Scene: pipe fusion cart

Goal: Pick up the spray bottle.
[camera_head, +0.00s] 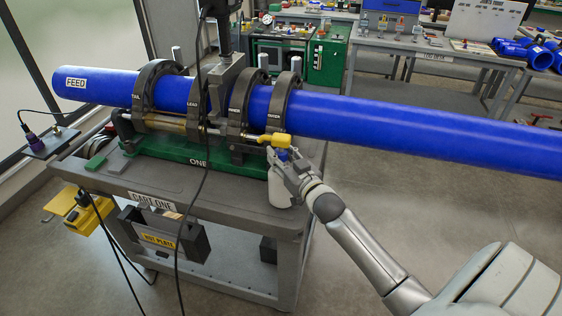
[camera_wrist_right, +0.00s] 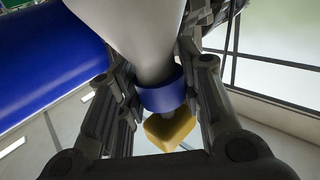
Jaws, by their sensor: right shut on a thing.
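The spray bottle (camera_head: 281,186) has a white body, a blue collar and a yellow trigger head. In the head view it is upright at the right end of the cart top, in front of the blue pipe. My right gripper (camera_head: 287,166) is shut on it near the neck. In the right wrist view the bottle's white body (camera_wrist_right: 140,32) and blue collar (camera_wrist_right: 162,93) lie between the two fingers (camera_wrist_right: 158,95), with the yellow head (camera_wrist_right: 170,130) beyond. I cannot tell whether the base touches the cart. My left gripper is not in view.
The long blue pipe (camera_head: 400,124) runs across behind the bottle, held in dark clamp rings (camera_head: 282,100) on the green-based machine. The grey cart top (camera_head: 190,182) has bare room left of the bottle. A black cable (camera_head: 203,120) hangs in front. Workbenches (camera_head: 400,45) stand at the back.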

